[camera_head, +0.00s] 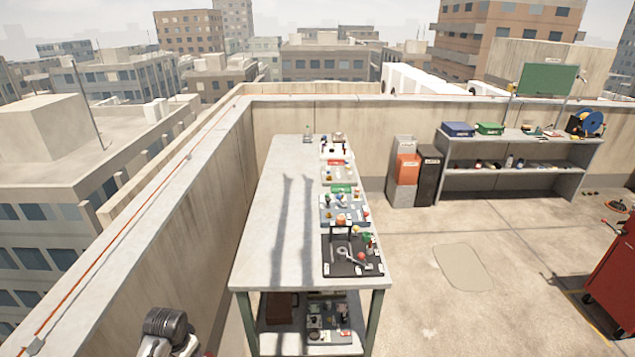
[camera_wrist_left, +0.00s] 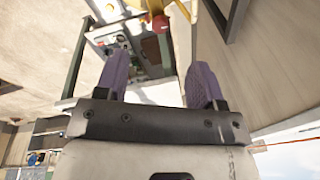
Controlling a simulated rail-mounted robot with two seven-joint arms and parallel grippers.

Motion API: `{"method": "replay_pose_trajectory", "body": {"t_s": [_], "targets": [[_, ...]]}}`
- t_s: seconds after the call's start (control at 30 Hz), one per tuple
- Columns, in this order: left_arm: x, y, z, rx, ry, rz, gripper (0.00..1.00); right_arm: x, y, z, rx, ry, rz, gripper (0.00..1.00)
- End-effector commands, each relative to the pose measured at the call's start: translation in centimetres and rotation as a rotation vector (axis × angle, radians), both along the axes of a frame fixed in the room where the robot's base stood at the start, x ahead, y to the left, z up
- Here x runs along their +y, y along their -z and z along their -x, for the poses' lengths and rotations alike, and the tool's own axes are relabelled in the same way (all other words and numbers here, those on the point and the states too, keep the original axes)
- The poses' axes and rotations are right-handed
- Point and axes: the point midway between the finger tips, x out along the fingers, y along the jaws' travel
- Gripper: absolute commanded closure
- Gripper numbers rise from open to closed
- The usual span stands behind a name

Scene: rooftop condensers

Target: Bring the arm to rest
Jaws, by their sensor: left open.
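In the left wrist view my left gripper (camera_wrist_left: 160,80) has its two purple fingers spread wide apart, with nothing between them. In the head view a dark and white part of my left arm shows at the bottom left, beside the parapet and left of the workbench (camera_head: 262,225); the gripper's fingers do not show there. My right gripper is in neither view.
Several trays of parts line the bench's right edge, with a black tray (camera_head: 340,268) nearest. More items sit on its lower shelf. A grey shelf unit (camera_head: 520,165), bins (camera_head: 406,170) and a red cabinet (camera_head: 612,280) stand to the right. Open floor lies between.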

Motion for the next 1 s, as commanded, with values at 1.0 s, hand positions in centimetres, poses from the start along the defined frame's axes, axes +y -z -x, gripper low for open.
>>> {"method": "replay_pose_trajectory", "body": {"t_s": [1.0], "targets": [[-13.8, -15.4, 28.7, -0.429, -0.133, 0.151, 0.37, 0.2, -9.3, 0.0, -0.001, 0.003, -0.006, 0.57]]}}
